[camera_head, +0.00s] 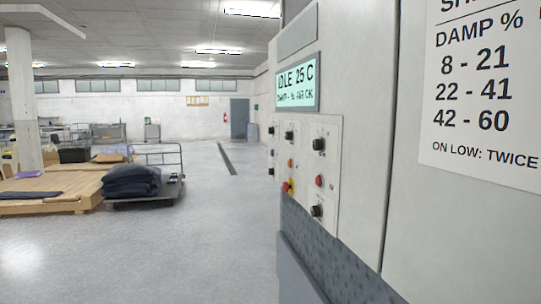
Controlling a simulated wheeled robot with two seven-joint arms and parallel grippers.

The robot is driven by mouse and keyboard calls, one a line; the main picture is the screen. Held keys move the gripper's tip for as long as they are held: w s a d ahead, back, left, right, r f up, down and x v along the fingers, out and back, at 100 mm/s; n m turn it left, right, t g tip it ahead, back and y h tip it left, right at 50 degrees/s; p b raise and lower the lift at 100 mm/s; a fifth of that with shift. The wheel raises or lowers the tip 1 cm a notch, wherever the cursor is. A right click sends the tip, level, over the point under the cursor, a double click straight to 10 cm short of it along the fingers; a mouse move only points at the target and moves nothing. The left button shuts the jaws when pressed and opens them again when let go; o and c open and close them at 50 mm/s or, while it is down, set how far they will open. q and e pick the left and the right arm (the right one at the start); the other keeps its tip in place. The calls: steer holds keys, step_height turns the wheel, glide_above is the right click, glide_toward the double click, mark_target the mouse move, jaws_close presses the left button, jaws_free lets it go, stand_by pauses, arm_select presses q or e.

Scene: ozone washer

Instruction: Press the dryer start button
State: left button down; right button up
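The dryer (345,110) is a tall pale grey machine on the right, seen at a steep angle. Its control panel (304,160) is a light plate with several black knobs, small coloured buttons and a red-on-yellow mushroom button (287,187). A red round button (319,181) sits between two black knobs on the panel's right side. A small orange button or lamp (290,163) is left of it. The panel labels are too small to read, so I cannot tell which is the start button. The display (298,88) above reads "IDLE 25 C". Neither gripper shows.
A white notice (485,95) with damp percentages is on the right. A cart (172,188) with dark folded textiles (132,181) and low wooden platforms (60,188) stand at the left. The grey floor (200,245) left of the dryer is clear.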

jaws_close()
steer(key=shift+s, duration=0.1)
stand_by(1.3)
